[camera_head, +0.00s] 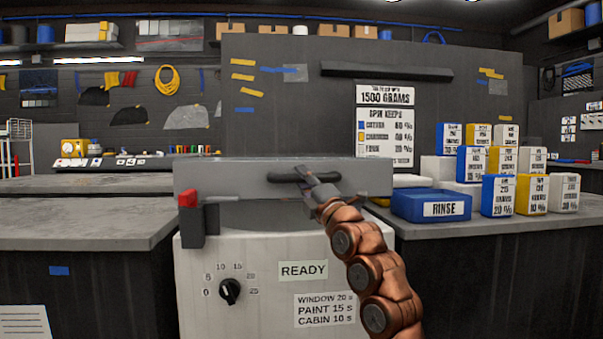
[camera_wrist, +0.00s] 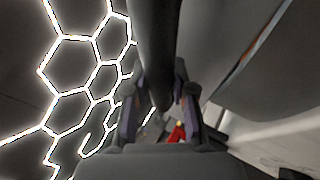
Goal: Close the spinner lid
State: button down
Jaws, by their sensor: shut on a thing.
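The spinner (camera_head: 265,262) is a white machine in the middle of the head view, with a dark dial and a "READY" label. Its grey lid (camera_head: 225,178) is a wide slab at the top, with a dark bar handle (camera_head: 290,178) on its face. How far the lid stands open is hard to tell from this angle. My gripper (camera_head: 312,186) is shut on the handle, reached by the copper-coloured arm from the lower right. In the wrist view the dark handle bar (camera_wrist: 158,50) runs between the two fingers (camera_wrist: 157,110). The fingers partly hide the handle's right part in the head view.
A red-topped block (camera_head: 188,198) sits at the spinner's front left corner. Grey counters stand left (camera_head: 90,225) and right (camera_head: 530,222). The right one holds a blue "RINSE" box (camera_head: 425,205) and several blue, yellow and white boxes. A dark panel with a poster (camera_head: 385,125) rises behind.

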jog(key=shift+w+f, duration=0.15)
jog(key=shift+f, duration=0.7)
jog(key=shift+f+b, duration=0.15)
jog(key=shift+b, duration=0.15)
jog(key=c, duration=0.9)
grip_release()
jog(key=shift+c, duration=0.2)
jog(key=shift+r, duration=0.3)
jog(key=shift+a+r, duration=0.1)
jog(key=shift+r, duration=4.8)
